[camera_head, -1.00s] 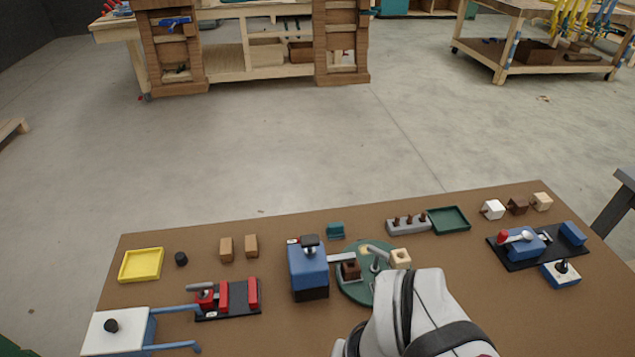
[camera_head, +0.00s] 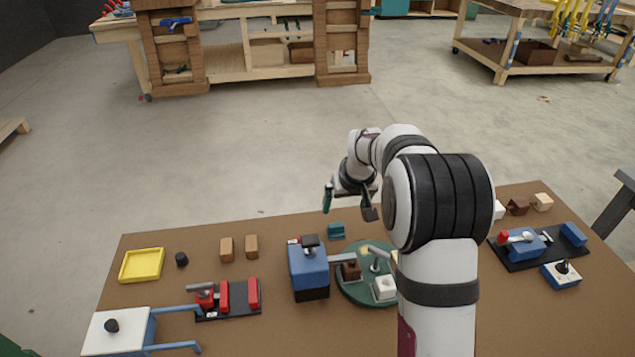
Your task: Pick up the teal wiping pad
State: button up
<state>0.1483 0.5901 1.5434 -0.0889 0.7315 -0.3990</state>
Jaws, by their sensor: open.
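The teal wiping pad (camera_head: 336,230) is a small block lying on the brown table, near its far edge, just behind the green round plate. My gripper (camera_head: 348,205) is open and hangs above the far part of the table, over and slightly right of the pad in the picture. Its two dark fingers are spread apart, with nothing seen between them. The pad is fully visible and apart from the fingers.
A blue box device (camera_head: 308,268) stands close in front of the pad, beside the green round plate (camera_head: 351,290). Two wooden blocks (camera_head: 238,247) and a yellow tray (camera_head: 141,265) lie to the left.

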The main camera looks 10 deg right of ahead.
aim_at(337, 227)
jog(key=x, duration=1.6)
jog(key=shift+w+f, duration=0.15)
jog(key=shift+w, duration=0.15)
jog(key=c, duration=1.4)
jog(key=shift+c, duration=0.2)
notch_tip(337, 227, up, 5)
jog(key=shift+d+f, duration=0.15)
jog(key=shift+f, duration=0.1)
jog(key=s+d+r, duration=0.6)
jog(key=s+d, duration=0.1)
jog(key=d, duration=0.2)
jog(key=shift+r, duration=0.3)
